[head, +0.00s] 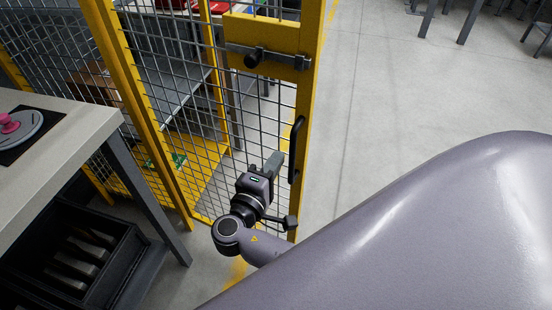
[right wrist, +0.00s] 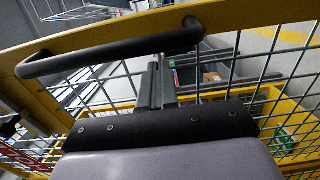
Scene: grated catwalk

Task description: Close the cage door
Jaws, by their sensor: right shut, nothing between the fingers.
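The cage door (head: 310,95) has a yellow frame with wire mesh. Its handle edge stands free, with open floor to its right and no post meeting it in view, so it looks open. A black bar handle (head: 297,150) is on that edge, and a slide latch (head: 255,58) sits higher up. My right gripper (head: 274,162) is shut and empty, close to the mesh just left of the handle. In the right wrist view, its fingers (right wrist: 160,84) point at the mesh beside the handle (right wrist: 110,50); contact is unclear. My left gripper is not in view.
A workbench (head: 75,110) with a pink-knobbed object (head: 10,124) stands at left, with a black bin (head: 75,255) below it. Shelving and a yellow base (head: 190,155) show behind the mesh.

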